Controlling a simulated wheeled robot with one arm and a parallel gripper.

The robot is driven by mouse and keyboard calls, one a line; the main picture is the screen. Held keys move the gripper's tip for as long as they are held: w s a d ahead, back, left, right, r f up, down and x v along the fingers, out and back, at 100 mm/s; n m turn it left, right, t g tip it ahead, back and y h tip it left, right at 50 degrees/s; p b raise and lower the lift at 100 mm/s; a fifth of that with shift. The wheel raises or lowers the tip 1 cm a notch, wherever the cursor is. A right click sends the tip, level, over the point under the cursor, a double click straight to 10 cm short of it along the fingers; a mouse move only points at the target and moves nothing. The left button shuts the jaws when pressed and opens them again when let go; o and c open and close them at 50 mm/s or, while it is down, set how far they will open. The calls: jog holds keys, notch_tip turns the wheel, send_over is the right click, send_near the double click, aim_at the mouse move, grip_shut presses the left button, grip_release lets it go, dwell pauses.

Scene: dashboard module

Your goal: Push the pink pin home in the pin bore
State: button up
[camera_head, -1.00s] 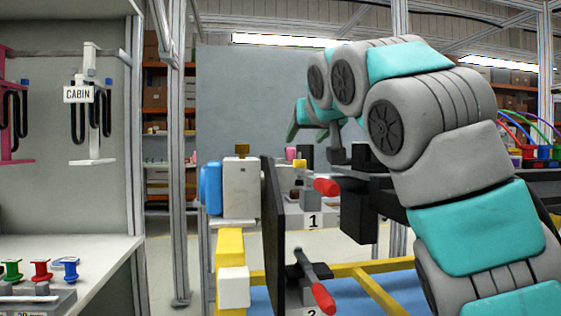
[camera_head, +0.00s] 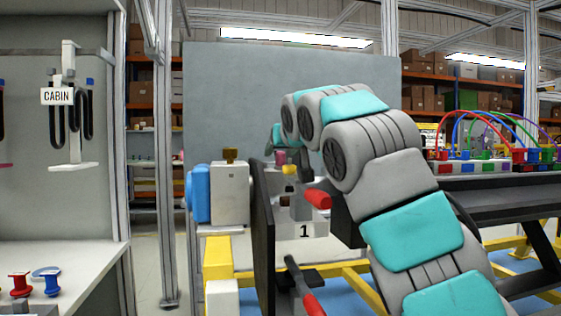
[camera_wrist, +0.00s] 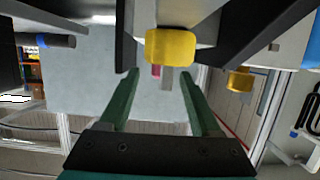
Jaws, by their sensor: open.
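My gripper (camera_wrist: 158,76) is open, its two green fingers spread and nothing held between them. A small pink piece (camera_wrist: 156,71), likely the pink pin, shows beyond the fingertips in the wrist view. It is partly hidden behind a yellow block (camera_wrist: 170,46) and stands beside a grey piece. In the head view my gripper (camera_head: 277,135) is far off, past the dark upright panel, with a small pink spot (camera_head: 281,156) just below it. I cannot make out the pin bore or how deep the pin sits.
A dark upright panel (camera_head: 263,235) with red-handled levers (camera_head: 317,199) stands below my arm. A white box with a blue side (camera_head: 230,193) is to its left. A dark bar (camera_wrist: 262,42) crosses close by in the wrist view. Coloured hoses (camera_head: 480,130) stand at the right.

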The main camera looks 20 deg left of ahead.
jog(key=shift+c, duration=0.3)
grip_shut()
dwell(0.3)
